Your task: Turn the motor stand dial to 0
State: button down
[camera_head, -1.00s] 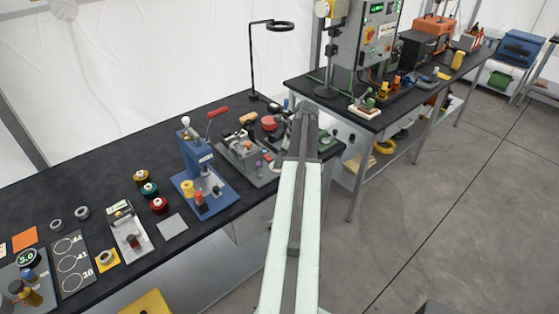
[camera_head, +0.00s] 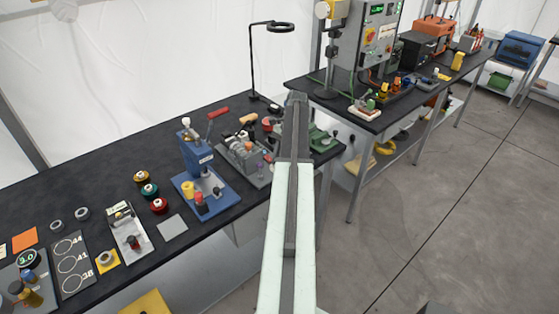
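I cannot tell for certain which thing is the motor stand, and no dial scale can be read. A grey bench machine (camera_head: 240,157) with small knobs and cylinders stands on the near black bench, left of my arm. A green device (camera_head: 321,139) sits just right of my arm at the bench end, partly hidden behind it. A red round part (camera_head: 267,124) shows behind the grey machine. My gripper (camera_head: 298,98) is at the far end of my pale arm, over the bench's far right end. Its fingers cannot be made out, nor whether it touches anything.
A blue press (camera_head: 205,180) with a red lever stands left of the grey machine. A thin black lamp (camera_head: 252,60) rises behind. A control cabinet (camera_head: 366,35) stands on the second bench (camera_head: 335,103). Grey floor (camera_head: 450,210) is free on the right.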

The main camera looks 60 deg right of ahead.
jog(key=shift+n+g, duration=0.4)
jog(key=shift+n, duration=0.6)
jog(key=c, duration=1.1)
grip_release()
jog(key=shift+c, duration=0.2)
jog(key=p+v, duration=0.7)
jog(key=shift+d+r, duration=0.25)
jog(key=shift+r, duration=0.1)
